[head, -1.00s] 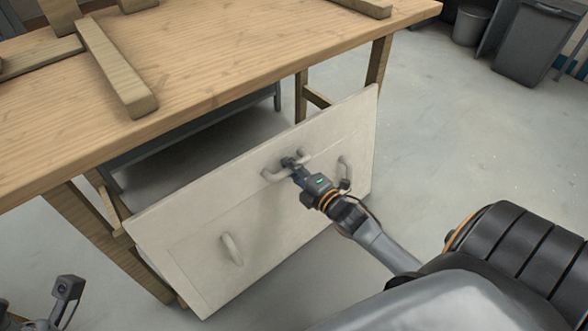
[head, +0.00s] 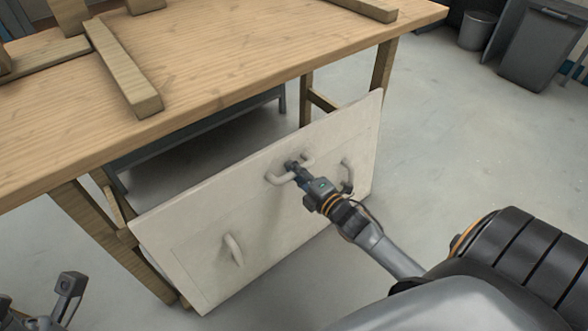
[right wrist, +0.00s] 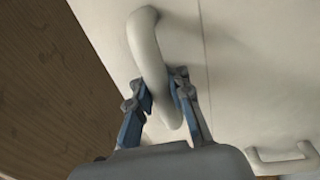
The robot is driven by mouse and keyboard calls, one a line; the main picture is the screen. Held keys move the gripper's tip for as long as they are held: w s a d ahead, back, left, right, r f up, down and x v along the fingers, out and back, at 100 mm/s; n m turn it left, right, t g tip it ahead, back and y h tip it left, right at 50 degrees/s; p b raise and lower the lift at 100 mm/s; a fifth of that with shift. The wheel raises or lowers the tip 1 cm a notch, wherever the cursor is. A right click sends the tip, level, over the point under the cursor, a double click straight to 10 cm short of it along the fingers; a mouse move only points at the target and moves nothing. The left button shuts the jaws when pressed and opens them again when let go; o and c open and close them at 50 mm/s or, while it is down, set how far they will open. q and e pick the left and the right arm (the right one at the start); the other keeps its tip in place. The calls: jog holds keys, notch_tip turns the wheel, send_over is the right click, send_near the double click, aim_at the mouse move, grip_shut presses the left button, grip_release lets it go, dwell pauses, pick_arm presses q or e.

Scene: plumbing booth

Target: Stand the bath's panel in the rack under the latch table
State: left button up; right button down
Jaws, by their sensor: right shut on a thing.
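The bath's panel (head: 200,250) is a large off-white board with several handles, standing tilted on edge in front of the latch table (head: 220,75). My right gripper (head: 291,170) is shut on the panel's upper middle handle (head: 285,178). In the right wrist view my right gripper's blue fingers (right wrist: 160,95) close around the curved handle (right wrist: 147,45). A dark grey rack or shelf (head: 200,135) shows under the table, behind the panel, and its lower part is hidden. My left gripper (head: 68,285) shows only partly at the lower left, apart from the panel.
Wooden bars (head: 122,65) lie on the tabletop. Table legs (head: 112,240) stand close behind the panel's left end and beyond its right end (head: 384,65). A grey bin (head: 538,48) and a smaller bucket (head: 477,30) stand at the back right. The floor (head: 450,130) to the right is clear.

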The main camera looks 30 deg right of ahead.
jog(key=shift+w+r, duration=0.15)
jog(key=shift+w, duration=0.25)
dwell(0.3)
jog(key=c, duration=1.2)
grip_release()
jog(key=shift+a, duration=0.15)
jog(key=shift+o, duration=0.2)
jog(key=s+d, duration=0.1)
jog(key=s, duration=1.1)
